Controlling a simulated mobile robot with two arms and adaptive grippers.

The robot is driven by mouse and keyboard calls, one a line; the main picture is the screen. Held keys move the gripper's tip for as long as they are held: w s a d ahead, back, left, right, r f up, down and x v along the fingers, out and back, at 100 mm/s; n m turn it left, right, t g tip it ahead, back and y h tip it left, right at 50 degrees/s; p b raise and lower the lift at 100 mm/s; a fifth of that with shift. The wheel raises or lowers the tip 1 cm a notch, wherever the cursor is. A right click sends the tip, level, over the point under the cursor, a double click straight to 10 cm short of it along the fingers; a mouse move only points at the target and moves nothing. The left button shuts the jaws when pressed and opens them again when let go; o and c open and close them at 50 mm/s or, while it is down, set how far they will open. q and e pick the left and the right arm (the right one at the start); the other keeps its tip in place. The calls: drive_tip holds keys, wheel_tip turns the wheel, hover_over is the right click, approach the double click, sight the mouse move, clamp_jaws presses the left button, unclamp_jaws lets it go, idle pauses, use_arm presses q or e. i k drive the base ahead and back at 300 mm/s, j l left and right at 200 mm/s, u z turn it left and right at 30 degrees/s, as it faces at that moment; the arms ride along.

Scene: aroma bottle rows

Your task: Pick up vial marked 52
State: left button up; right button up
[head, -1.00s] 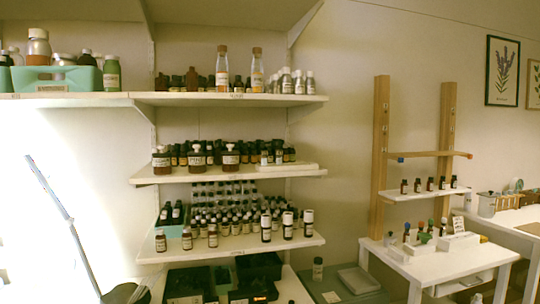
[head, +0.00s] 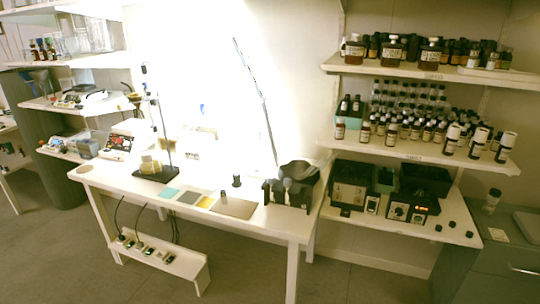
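Many small vials (head: 400,128) with dark caps and pale labels stand in rows on the middle shelf at the right in the head view. The labels are too small to read, so I cannot tell which vial is marked 52. A single small vial (head: 223,196) stands on the white table near the middle. Neither of my grippers is in view.
The white table (head: 290,222) holds a lab stand (head: 155,176), coloured mats and a black bin (head: 298,172). The grey floor in front is clear.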

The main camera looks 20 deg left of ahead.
sight(223, 192)
drive_tip(key=k+j, duration=0.1)
drive_tip(key=j, duration=1.2)
drive_tip(key=k+j, duration=0.15)
drive_tip(key=j, duration=1.1)
drive_tip(key=i+l, duration=0.1)
drive_tip(key=u, duration=0.05)
